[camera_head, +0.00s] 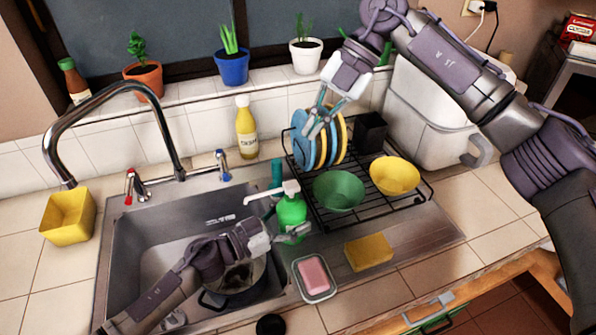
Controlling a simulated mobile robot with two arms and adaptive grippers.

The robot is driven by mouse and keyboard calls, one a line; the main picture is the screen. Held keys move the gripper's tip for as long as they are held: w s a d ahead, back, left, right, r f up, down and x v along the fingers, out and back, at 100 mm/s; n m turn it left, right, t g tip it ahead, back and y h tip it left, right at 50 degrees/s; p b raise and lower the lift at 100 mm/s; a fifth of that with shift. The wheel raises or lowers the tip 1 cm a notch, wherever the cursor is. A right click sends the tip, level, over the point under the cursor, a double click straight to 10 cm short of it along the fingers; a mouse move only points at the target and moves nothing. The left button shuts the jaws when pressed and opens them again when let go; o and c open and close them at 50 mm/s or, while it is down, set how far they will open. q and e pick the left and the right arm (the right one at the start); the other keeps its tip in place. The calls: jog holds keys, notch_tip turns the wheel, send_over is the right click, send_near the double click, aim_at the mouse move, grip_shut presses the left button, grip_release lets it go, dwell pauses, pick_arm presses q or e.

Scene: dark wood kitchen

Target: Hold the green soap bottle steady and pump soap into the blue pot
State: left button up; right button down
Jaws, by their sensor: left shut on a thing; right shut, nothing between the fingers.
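The green soap bottle (292,209) with a white pump head (290,187) stands upright at the sink's right edge, its spout pointing left over the basin. My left gripper (292,236) is shut on the bottle's lower part. A pot with a bluish rim (213,300) sits in the sink, partly hidden under my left arm. The spout is above and behind the pot in the picture. My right gripper (321,114) is shut and empty, above and right of the pump head, in front of the blue plates.
A dish rack (428,188) holds plates (302,150), a green bowl (338,190) and a yellow bowl (395,175). A yellow dish soap bottle (246,130) stands behind. A sponge (369,251) and soap dish (315,293) lie in front. The faucet (165,130) arches at left.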

jog(key=d+m, duration=0.1)
jog(key=m, duration=0.2)
jog(key=d+m+y, duration=0.1)
jog(key=m, duration=0.3)
jog(key=w+d+m+y, duration=0.1)
jog(key=m, duration=0.2)
jog(key=shift+d+r+m, duration=0.3)
jog(key=shift+d+m, duration=0.1)
send_over(285, 186)
jog(key=d, duration=0.2)
jog(key=f, duration=0.7)
jog(key=shift+w+d+f, duration=0.15)
jog(key=shift+w+f, duration=0.05)
jog(key=shift+w, duration=0.15)
notch_tip(285, 186, down, 2)
jog(key=shift+d+f, duration=0.1)
jog(key=shift+f, duration=0.05)
jog(key=shift+w+f, duration=0.1)
jog(key=shift+f, duration=0.6)
